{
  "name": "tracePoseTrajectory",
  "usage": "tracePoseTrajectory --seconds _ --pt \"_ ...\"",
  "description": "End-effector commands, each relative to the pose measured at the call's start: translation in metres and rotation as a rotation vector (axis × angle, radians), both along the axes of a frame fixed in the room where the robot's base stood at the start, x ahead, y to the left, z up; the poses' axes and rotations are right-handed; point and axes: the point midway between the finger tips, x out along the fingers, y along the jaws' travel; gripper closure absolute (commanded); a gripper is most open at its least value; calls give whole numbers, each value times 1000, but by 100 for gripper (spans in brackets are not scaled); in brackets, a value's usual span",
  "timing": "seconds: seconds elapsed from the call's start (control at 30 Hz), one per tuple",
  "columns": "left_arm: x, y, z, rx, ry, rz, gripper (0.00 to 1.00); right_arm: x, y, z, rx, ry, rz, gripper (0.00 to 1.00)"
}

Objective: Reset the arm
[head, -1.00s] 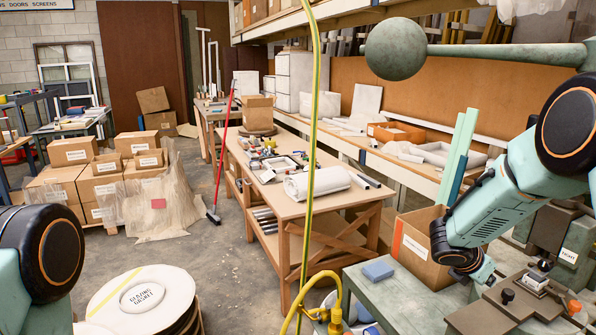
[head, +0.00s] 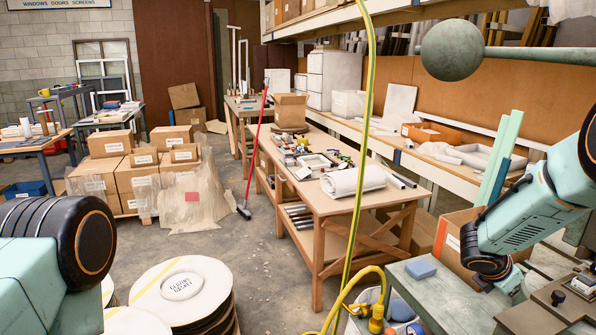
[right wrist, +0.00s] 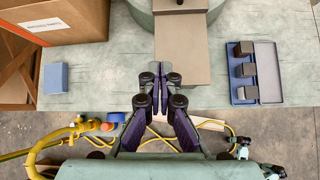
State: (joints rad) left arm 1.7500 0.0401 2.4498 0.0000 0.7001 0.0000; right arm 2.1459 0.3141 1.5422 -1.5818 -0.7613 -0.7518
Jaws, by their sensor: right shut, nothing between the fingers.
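The fly press arm, a grey-green bar (head: 540,52) ending in a round ball weight (head: 452,50), reaches in from the upper right in the head view. Its far end is out of frame. My right gripper (head: 514,291) is well below the ball and apart from it, over the green bench (head: 415,292). In the right wrist view its fingers (right wrist: 160,88) are together and empty, in front of a brown plate (right wrist: 182,58) of the press. My left arm shows at the left of the head view, but its gripper is out of frame.
A blue block (head: 421,268) and a cardboard box (head: 455,240) stand on the bench. A tray (right wrist: 268,75) with dark blocks lies right in the wrist view. A yellow hose (head: 352,200) hangs across the head view.

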Motion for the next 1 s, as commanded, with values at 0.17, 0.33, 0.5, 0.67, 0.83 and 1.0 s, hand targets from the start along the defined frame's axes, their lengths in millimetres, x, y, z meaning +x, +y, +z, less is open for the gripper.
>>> tracePoseTrajectory --seconds 0.17,0.33,0.5,0.67,0.83,1.0 --pt "0 0 0 0 0 0 52 -7 32 -31 209 -73 -86 100" --pt "0 0 -1 0 0 0 52 -26 82 -66 460 -133 -221 100" --pt "0 0 -11 0 0 0 52 -66 157 -118 766 -179 -469 100" --pt "0 0 -29 0 0 0 52 -118 226 -168 1021 -240 -832 100" --pt "0 0 -54 0 0 0 52 -180 265 -217 1127 -351 -1247 100" --pt "0 0 -87 0 0 0 52 -264 264 -268 1030 -511 -1604 100"
